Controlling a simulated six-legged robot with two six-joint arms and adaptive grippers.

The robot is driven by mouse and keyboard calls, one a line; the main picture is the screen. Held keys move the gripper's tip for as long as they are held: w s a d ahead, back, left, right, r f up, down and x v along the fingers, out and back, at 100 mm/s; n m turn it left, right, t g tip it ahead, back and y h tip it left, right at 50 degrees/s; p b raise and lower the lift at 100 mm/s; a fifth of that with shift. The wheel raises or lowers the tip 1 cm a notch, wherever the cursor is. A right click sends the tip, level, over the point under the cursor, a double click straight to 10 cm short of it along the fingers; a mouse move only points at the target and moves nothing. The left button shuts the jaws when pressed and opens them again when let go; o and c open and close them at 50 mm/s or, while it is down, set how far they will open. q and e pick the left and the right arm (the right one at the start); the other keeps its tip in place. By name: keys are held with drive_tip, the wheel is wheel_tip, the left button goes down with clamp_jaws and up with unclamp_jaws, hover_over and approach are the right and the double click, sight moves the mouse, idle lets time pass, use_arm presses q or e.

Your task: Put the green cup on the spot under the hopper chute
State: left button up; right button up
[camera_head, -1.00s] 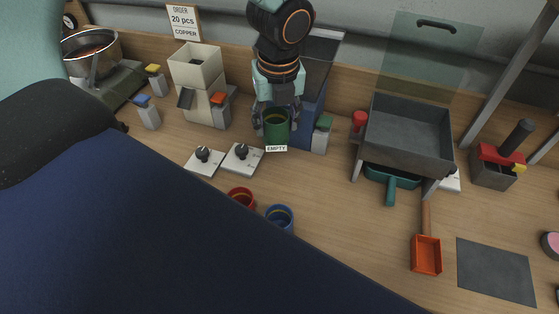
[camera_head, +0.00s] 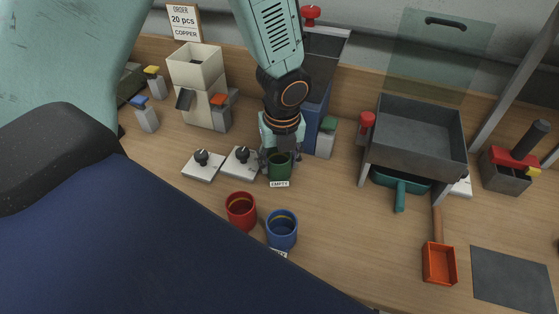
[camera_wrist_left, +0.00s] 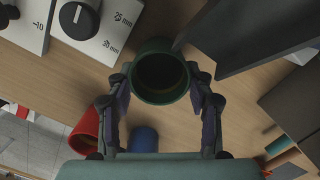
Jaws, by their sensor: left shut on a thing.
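The green cup (camera_head: 279,167), with an "EMPTY" label on its front, is upright between the fingers of my left gripper (camera_head: 280,152). The gripper is shut on it. In the left wrist view, the fingers (camera_wrist_left: 162,95) flank the dark, open cup (camera_wrist_left: 160,74). I cannot tell whether the cup touches the table. The beige hopper (camera_head: 196,68) stands behind and to the left, with a dark chute (camera_head: 185,98) on its front. No marked spot under the chute can be made out. My right gripper is not in view.
A red cup (camera_head: 241,211) and a blue cup (camera_head: 281,230) stand in front of the green cup. Two white dial plates (camera_head: 203,167) lie between it and the hopper. A blue machine (camera_head: 314,110) is behind; a grey tray on legs (camera_head: 415,140) stands right.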

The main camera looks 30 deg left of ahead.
sight(281, 176)
use_arm(q)
drive_tip(key=shift+s+r, duration=0.1)
drive_tip(key=shift+d+f, duration=0.1)
drive_tip(key=shift+f, duration=0.1)
drive_tip(key=o, duration=1.5)
drive_tip(key=shift+f, duration=0.1)
drive_tip(key=shift+r, duration=0.4)
drive_tip(key=r+p, duration=0.1)
drive_tip(key=r, duration=0.3)
drive_tip(key=r+p, duration=0.1)
drive_tip(key=r, duration=0.2)
drive_tip(key=d+r+p, duration=0.1)
drive_tip(key=r+p, duration=0.1)
drive_tip(key=r, duration=0.2)
drive_tip(key=shift+s+r, duration=0.35)
drive_tip(key=shift+s, duration=0.15)
